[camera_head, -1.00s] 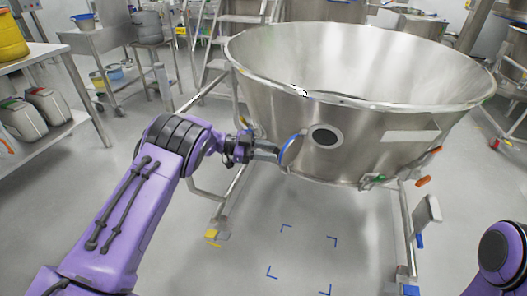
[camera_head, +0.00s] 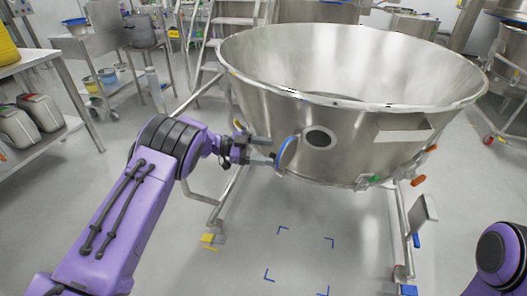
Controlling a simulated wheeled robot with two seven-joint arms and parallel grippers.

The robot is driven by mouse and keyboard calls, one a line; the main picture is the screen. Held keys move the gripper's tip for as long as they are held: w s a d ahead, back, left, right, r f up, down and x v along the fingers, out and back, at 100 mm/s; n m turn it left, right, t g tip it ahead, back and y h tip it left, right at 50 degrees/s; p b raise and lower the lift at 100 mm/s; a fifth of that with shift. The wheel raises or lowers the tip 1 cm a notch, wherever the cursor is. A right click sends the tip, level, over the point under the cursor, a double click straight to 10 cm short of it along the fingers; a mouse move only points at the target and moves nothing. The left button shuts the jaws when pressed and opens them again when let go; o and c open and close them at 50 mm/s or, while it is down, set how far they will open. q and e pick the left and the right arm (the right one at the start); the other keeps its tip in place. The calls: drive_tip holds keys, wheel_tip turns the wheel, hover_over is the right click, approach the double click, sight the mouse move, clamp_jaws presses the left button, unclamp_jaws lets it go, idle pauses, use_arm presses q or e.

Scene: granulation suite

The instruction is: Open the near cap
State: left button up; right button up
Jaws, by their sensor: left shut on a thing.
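A large steel bowl-shaped vessel (camera_head: 370,125) stands on a wheeled frame. A round port (camera_head: 319,139) with a dark middle and pale rim shows uncovered on its near wall. The cap, a disc with a blue rim (camera_head: 287,154), stands out from the wall just left of the port, turned nearly edge-on. My left gripper (camera_head: 271,160) is shut on the cap's left edge. Whether a hinge joins the cap to the vessel is hidden. My right gripper is out of view; only a part of my right arm shows at the lower right.
A ladder (camera_head: 205,65) stands behind the vessel. Shelves with grey containers (camera_head: 44,117) are at the left. Blue floor marks (camera_head: 300,262) lie below the vessel on clear floor. An orange handle (camera_head: 418,181) and a green part (camera_head: 375,180) sit low on the vessel's right.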

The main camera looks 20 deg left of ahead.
use_arm(q)
drive_tip(key=shift+w+d+r, duration=0.15)
drive_tip(key=shift+r, duration=0.3)
drive_tip(key=f+v, duration=0.1)
drive_tip(key=v, duration=0.9)
drive_tip(key=shift+s+a+b, duration=0.2)
drive_tip(key=shift+a+b, duration=0.1)
drive_tip(key=shift+a, duration=0.1)
